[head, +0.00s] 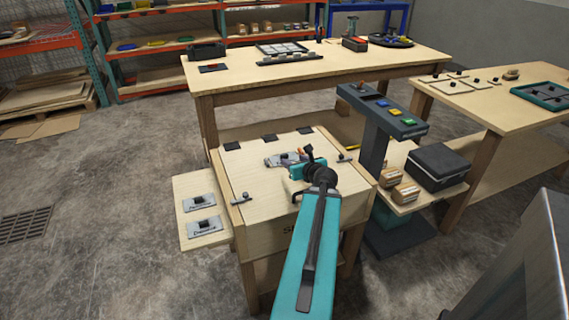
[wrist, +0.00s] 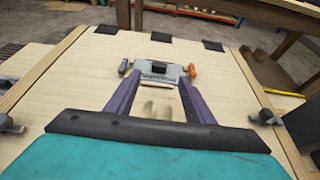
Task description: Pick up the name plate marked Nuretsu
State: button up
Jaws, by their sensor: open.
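A grey name plate (wrist: 157,73) with a dark block on it lies flat on the pale wooden bench top (wrist: 60,100). Its lettering is too blurred to read surely. It also shows in the head view (head: 272,161), partly hidden by my arm. My gripper (wrist: 158,84) is open, its two purple fingers pointing towards the plate's near edge, with nothing held between them. In the head view my gripper (head: 296,168) is over the bench. Two more grey plates, a rear one (head: 198,202) and a front one (head: 205,226), lie on the side shelf; their lettering is too small to read surely.
An orange piece (wrist: 193,70) sits at the plate's right end. Clamp-like fittings stand at the bench's left (head: 242,198) and right (head: 346,157) edges. Several dark squares (head: 269,137) line its back edge. A dark button console (head: 383,110) stands close on the right.

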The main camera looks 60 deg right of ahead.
aim_at(285, 155)
jog(key=shift+b+x, duration=0.45)
jog(key=shift+x, duration=0.35)
jog(key=shift+w+d+f, duration=0.15)
jog(key=shift+w+d, duration=0.1)
jog(key=shift+w, duration=0.05)
jog(key=shift+x, duration=0.8)
jog(key=shift+x, duration=2.55)
jog(key=c, duration=1.1)
